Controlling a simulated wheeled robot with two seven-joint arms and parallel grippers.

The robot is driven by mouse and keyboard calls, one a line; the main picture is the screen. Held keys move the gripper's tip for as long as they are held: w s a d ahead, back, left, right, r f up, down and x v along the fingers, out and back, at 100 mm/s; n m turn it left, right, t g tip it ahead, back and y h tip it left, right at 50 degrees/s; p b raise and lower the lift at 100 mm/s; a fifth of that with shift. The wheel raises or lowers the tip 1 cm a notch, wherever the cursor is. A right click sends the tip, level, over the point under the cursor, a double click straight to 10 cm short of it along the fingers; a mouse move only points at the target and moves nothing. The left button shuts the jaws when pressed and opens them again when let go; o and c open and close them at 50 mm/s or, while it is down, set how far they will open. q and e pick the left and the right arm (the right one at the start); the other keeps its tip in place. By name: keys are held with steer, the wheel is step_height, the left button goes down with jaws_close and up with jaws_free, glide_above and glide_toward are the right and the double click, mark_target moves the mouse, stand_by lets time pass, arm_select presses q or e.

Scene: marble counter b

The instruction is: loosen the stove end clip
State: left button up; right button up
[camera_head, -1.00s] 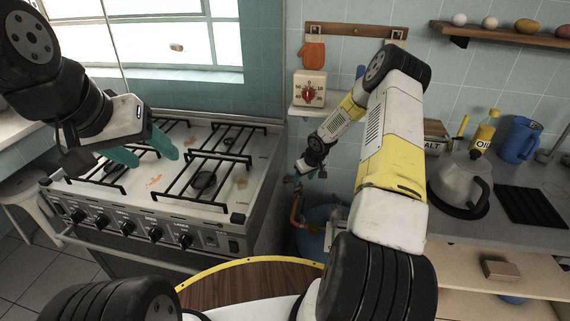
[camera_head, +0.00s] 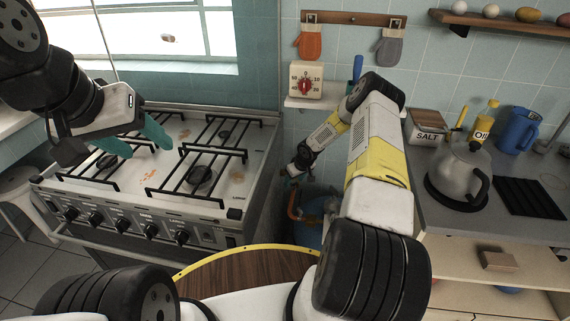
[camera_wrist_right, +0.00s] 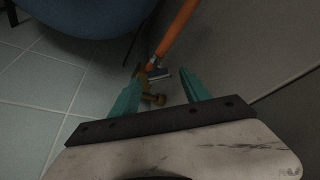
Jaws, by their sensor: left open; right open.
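An orange hose (camera_wrist_right: 174,35) comes down from the top of the right wrist view to a small metal clip (camera_wrist_right: 158,74) and a brass fitting (camera_wrist_right: 152,98). The clip lies just beyond and between my right gripper's teal fingers (camera_wrist_right: 160,93), which are open and apart from it. In the head view the hose (camera_head: 292,207) hangs beside the stove (camera_head: 150,185), and my right gripper (camera_head: 289,181) is low near the stove's right side, small and partly hidden by its wrist. My left gripper (camera_head: 136,142) is open and empty above the stove top.
A blue gas bottle (camera_head: 308,234) stands below the small shelf; it also shows in the right wrist view (camera_wrist_right: 90,15). The stove's side panel (camera_wrist_right: 235,45) is close at the right there. A kettle (camera_head: 461,178) stands on the right counter.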

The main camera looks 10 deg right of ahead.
jaws_close()
steer(key=shift+d+n, duration=0.1)
steer(key=shift+n, duration=0.2)
steer(key=n+y, duration=0.1)
steer(key=n, duration=0.2)
steer(key=shift+n+g, duration=0.3)
steer(key=shift+g, duration=0.1)
steer(key=n+g, duration=0.1)
steer(key=n, duration=0.1)
steer(key=n+y, duration=0.1)
steer(key=n, duration=0.2)
steer(key=shift+w+g+y, duration=0.15)
steer(key=shift+g+y, duration=0.15)
steer(key=shift+g, duration=0.1)
steer(key=n+g, duration=0.1)
steer(key=n, duration=0.4)
steer(key=shift+g, duration=0.4)
steer(key=shift+w+n+g, duration=0.1)
steer(key=shift+n+g, duration=0.7)
steer(key=shift+n, duration=1.5)
